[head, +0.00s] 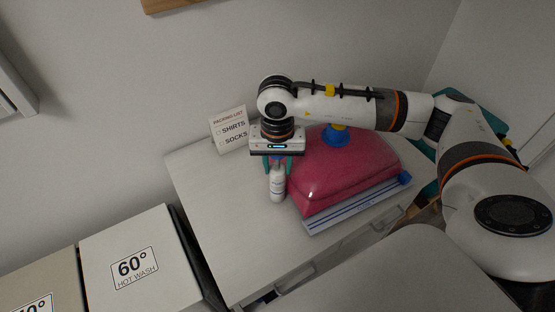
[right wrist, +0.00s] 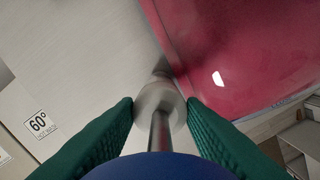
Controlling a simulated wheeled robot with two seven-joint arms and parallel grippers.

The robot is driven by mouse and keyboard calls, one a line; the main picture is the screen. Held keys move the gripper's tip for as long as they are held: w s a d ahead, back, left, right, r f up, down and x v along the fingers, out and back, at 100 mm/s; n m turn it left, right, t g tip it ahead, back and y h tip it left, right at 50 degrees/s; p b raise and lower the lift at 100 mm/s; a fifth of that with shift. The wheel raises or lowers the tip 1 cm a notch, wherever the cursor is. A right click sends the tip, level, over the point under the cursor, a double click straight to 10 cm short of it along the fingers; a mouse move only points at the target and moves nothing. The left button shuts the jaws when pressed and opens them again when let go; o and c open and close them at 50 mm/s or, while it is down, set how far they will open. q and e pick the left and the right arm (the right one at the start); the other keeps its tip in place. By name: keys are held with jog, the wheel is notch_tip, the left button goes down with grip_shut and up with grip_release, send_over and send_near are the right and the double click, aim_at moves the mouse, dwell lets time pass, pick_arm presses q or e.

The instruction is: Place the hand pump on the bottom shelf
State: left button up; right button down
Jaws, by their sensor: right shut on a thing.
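The hand pump (head: 277,184) is a slim white cylinder with a label, upright below my right gripper (head: 278,163). My right gripper is shut on it near the top. The right wrist view shows its metal rod and pale body (right wrist: 160,98) between the green fingers, with a blue round top (right wrist: 160,168) close to the camera. I cannot tell whether its base touches the white top (head: 205,190) below. The bottom shelf cannot be made out clearly in the head view. My left gripper is not in view.
A plump pink-red bag (head: 340,175) lies just right of the pump, on a blue-and-white striped flat thing (head: 350,208). A packing list card (head: 229,130) leans at the back wall. A "60° hot wash" box (head: 137,265) stands at lower left. The white top's left part is clear.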

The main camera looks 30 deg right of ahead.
jog(key=shift+f+b, duration=0.2)
jog(key=shift+b, duration=0.1)
jog(key=c, duration=0.9)
grip_release()
jog(key=shift+r, duration=0.1)
